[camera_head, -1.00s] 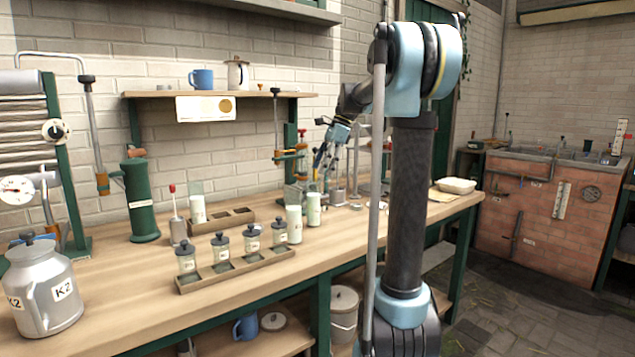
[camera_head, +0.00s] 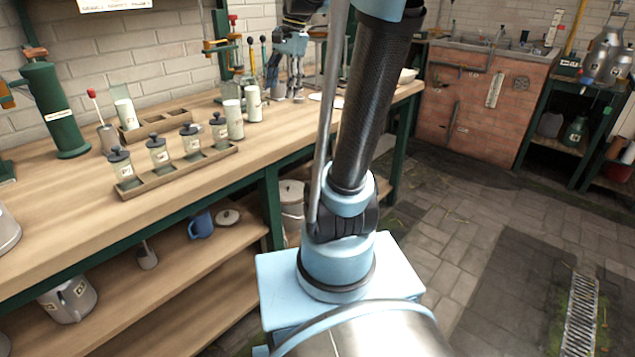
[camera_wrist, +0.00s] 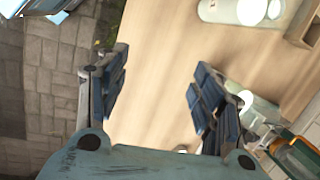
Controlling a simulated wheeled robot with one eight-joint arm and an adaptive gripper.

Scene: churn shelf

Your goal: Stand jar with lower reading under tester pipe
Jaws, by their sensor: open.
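Several small glass jars with dark lids (camera_head: 190,140) stand upright in a wooden tray (camera_head: 180,177) on the bench; their labels are too small to read. Two pale cylindrical jars (camera_head: 234,121) (camera_head: 252,104) stand just right of the tray. Behind them a green stand with a red-topped fitting and brass clamp (camera_head: 222,45) rises at the wall; I cannot tell whether it carries the tester pipe. My gripper (camera_head: 285,92) is open and empty over the bench, right of the pale jars.
A second wooden tray (camera_head: 165,124) holds a pale container (camera_head: 126,115) behind the jars. A green cylinder (camera_head: 55,110) stands at left. The bench front is clear. Lower shelves hold a blue mug (camera_head: 201,225) and a metal can (camera_head: 68,299). Stone floor is open at right.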

